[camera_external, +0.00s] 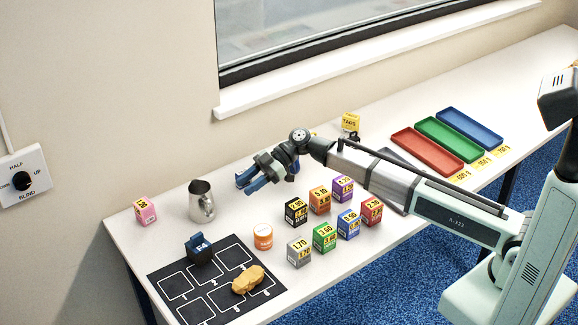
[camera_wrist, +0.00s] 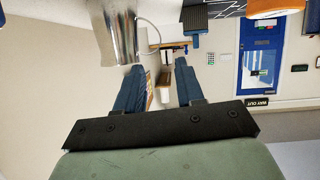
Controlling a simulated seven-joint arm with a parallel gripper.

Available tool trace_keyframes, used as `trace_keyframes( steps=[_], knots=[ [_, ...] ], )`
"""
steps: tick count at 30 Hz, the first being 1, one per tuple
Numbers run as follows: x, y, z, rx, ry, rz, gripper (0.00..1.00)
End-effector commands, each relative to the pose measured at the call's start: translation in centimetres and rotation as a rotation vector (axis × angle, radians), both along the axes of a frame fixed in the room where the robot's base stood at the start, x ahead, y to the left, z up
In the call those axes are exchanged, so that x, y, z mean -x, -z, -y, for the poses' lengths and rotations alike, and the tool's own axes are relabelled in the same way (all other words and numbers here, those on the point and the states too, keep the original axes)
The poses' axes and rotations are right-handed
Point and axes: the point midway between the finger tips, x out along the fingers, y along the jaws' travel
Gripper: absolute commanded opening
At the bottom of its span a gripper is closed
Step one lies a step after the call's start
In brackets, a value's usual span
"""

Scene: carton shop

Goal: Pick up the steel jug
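The steel jug (camera_external: 201,202) stands upright on the white table near its left end, below the wall. In the wrist view the jug (camera_wrist: 112,30) shows at the upper left, cut off by the frame's top edge, with its thin handle toward the right. My gripper (camera_external: 245,185) is to the right of the jug and above the table, pointing left toward it. Its two blue fingers also show in the wrist view (camera_wrist: 160,82), spread apart with nothing held between them. A gap separates the fingers from the jug.
A pink box (camera_external: 145,210) stands left of the jug. In front are a dark blue block (camera_external: 199,249) and a yellow lump (camera_external: 248,280) on a black mat (camera_external: 222,308), and an orange tin (camera_external: 263,237). Several price-labelled cubes (camera_external: 324,238) stand right. A red tray (camera_external: 427,152) lies farther off.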

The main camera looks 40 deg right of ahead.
Motion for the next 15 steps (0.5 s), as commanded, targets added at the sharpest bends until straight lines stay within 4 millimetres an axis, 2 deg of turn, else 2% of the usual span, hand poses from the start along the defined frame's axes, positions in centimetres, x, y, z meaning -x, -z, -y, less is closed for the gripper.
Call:
trace_keyframes(
  steps=[5,15],
  knots=[
    [-0.1,0.8,-1.7,-0.002,-0.003,-0.006,0.38],
    [-0.4,2.9,-6.7,-0.002,-0.003,-0.004,0.38]
  ],
)
